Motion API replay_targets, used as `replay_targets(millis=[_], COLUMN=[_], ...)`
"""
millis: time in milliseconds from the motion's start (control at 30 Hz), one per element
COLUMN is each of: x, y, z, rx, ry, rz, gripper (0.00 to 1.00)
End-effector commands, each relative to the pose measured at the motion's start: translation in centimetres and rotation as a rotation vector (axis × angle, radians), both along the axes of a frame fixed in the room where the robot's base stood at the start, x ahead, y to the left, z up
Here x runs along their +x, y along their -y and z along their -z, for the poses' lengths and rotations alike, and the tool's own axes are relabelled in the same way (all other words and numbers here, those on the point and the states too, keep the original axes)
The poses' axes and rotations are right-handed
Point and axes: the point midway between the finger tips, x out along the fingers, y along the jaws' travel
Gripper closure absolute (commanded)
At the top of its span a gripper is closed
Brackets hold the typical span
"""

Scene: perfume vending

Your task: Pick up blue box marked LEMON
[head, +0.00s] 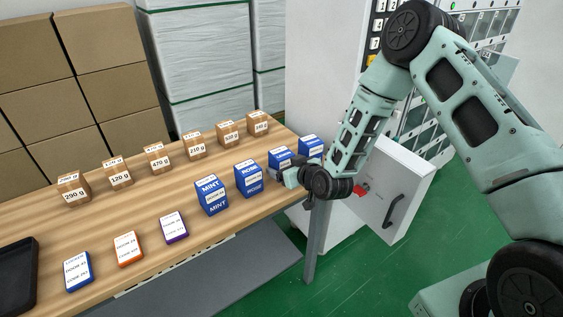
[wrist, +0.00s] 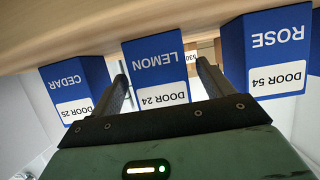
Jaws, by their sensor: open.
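The blue LEMON box (wrist: 158,68) stands in the middle of the wrist view, its lettering upside down, with a white DOOR 24 label. My gripper (wrist: 162,78) is open, with one finger at each side of the LEMON box; I cannot tell whether they touch it. In the head view my gripper (head: 289,177) is at the front of the LEMON box (head: 279,155), whose lower part is partly hidden by it.
The blue ROSE box (head: 248,179) and CEDAR box (head: 311,145) stand close on either side. The blue MINT box (head: 210,195) is further left. Several small brown boxes (head: 157,158) line the back of the wooden table (head: 120,207). A white cabinet (head: 395,190) stands at the right.

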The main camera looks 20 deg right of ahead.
Motion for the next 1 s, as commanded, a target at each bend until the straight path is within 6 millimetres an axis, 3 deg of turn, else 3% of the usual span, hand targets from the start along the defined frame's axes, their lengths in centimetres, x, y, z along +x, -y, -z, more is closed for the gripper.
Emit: replay_targets(millis=[200, 467, 667, 1000], x=[2.2, 2.5, 2.5, 2.5], y=[-0.7, -0.8, -0.7, -0.7], z=[1.0, 1.2, 1.1, 0.9], rx=[0.001, 0.000, 0.000, 0.000], ry=[-0.001, -0.001, 0.000, 0.001], rz=[0.000, 0.000, 0.000, 0.000], gripper=[0.20, 0.20, 0.70, 0.71])
